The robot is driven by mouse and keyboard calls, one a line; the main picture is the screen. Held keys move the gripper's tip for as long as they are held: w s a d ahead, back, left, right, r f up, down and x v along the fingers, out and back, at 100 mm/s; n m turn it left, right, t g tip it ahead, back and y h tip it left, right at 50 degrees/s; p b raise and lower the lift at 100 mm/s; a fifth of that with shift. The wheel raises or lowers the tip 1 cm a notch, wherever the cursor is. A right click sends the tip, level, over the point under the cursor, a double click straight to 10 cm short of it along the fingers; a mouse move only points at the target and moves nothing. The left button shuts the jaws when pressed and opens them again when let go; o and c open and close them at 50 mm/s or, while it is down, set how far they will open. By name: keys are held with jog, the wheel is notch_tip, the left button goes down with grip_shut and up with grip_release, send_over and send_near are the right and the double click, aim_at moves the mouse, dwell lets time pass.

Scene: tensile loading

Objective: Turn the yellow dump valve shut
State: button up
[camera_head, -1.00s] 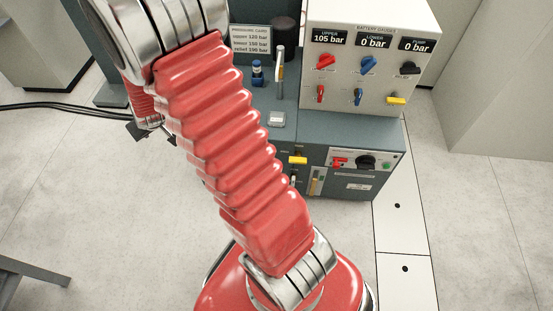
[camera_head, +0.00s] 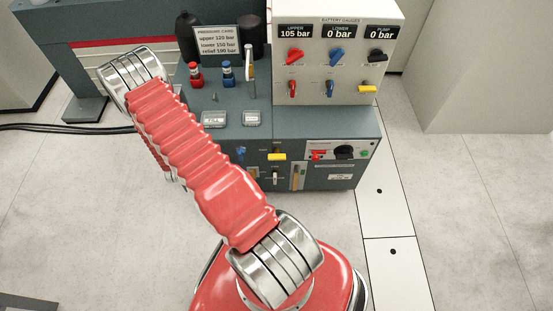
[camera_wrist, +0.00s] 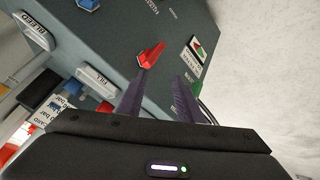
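Two yellow handles show in the head view. One yellow handle (camera_head: 277,157) lies level on the front of the low grey-blue cabinet. The other yellow handle (camera_head: 367,88) lies level at the lower right of the white gauge panel. Their labels are too small to tell which is the dump valve. My gripper (camera_wrist: 158,85) shows in the wrist view with its two dark fingers apart and nothing between them. A red lever (camera_wrist: 152,55) stands just beyond the left finger; I cannot tell if they touch. In the head view my gripper is hidden behind my red arm.
The gauge panel (camera_head: 338,60) reads upper 105 bar, lower 0 bar, pump 0 bar. Red, blue and black knobs sit on it. A pressure card (camera_head: 216,44) and bottles stand on the cabinet top (camera_head: 262,105). Open floor (camera_head: 80,215) lies at left.

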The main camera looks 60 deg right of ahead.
jog(key=s+d+f+g+h, duration=0.2)
jog(key=s+d+f, duration=0.1)
jog(key=s+f, duration=0.6)
jog(key=n+g+h, duration=0.2)
jog(key=n+h, duration=0.3)
jog(key=h, duration=0.4)
send_near(276, 160)
jog(key=a, duration=0.3)
jog(key=shift+s+d+f, duration=0.15)
jog(key=shift+s+d, duration=0.1)
jog(key=shift+s, duration=0.1)
jog(key=shift+w+d, duration=0.2)
jog(key=shift+d, duration=2.1)
jog(key=shift+w+d, duration=0.2)
jog(key=shift+d, duration=2.1)
jog(key=shift+w+d, duration=0.15)
jog(key=shift+d, duration=2.15)
jog(key=shift+c, duration=0.5)
